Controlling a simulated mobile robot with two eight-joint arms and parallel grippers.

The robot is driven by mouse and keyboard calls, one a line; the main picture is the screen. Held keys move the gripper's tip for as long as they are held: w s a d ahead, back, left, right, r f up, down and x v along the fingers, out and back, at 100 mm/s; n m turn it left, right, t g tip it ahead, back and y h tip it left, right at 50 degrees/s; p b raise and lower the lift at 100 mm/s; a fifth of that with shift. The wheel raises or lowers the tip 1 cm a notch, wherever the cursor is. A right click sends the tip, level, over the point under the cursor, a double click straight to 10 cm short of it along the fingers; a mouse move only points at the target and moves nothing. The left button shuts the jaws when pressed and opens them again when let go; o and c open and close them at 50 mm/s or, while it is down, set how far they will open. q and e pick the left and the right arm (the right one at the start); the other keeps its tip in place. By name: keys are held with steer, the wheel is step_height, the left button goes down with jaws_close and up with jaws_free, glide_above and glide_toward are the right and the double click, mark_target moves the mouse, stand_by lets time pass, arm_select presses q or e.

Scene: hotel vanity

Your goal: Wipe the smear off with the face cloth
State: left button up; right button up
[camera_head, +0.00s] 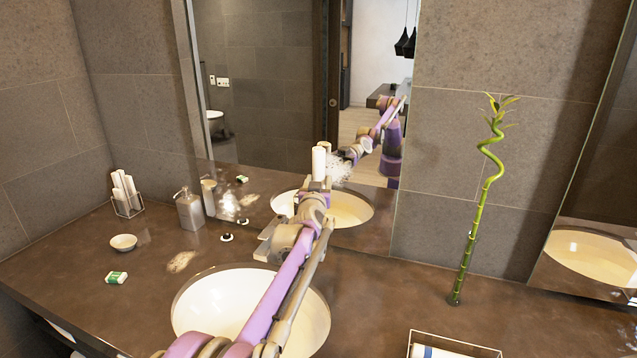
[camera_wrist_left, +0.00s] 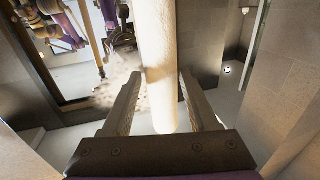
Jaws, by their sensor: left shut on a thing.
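My left gripper (camera_head: 317,184) is shut on a white rolled face cloth (camera_head: 318,163), held upright close to the mirror above the sink. In the left wrist view the roll (camera_wrist_left: 155,50) stands between the two fingers (camera_wrist_left: 159,78). A pale speckled smear (camera_head: 341,168) shows on the mirror just right of the cloth; it also appears in the left wrist view (camera_wrist_left: 118,92), left of the roll. I cannot tell whether the cloth touches the glass. My right gripper is not in view.
The sink (camera_head: 205,300) lies under my left arm. A soap dispenser (camera_head: 190,210), small dish (camera_head: 123,242), green-and-white soap (camera_head: 116,278), holder of white rolls (camera_head: 126,194) and beige patch (camera_head: 182,262) are on the left counter. A bamboo stem (camera_head: 469,240) and tray (camera_head: 412,338) are right.

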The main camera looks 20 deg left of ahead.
arm_select(q)
steer(key=shift+w, duration=0.1)
steer(key=shift+d+f+b, duration=0.25)
steer(key=shift+d+b, duration=0.55)
steer(key=shift+b, duration=0.05)
steer(key=d+b, duration=0.1)
steer(key=d, duration=0.1)
steer(key=shift+w+d+r+b, duration=0.1)
steer(key=shift+w+d+b, duration=0.05)
steer(key=shift+d+b, duration=0.2)
steer(key=shift+d+r+b, duration=0.15)
steer(key=shift+d+b, duration=0.15)
steer(key=shift+d, duration=0.4)
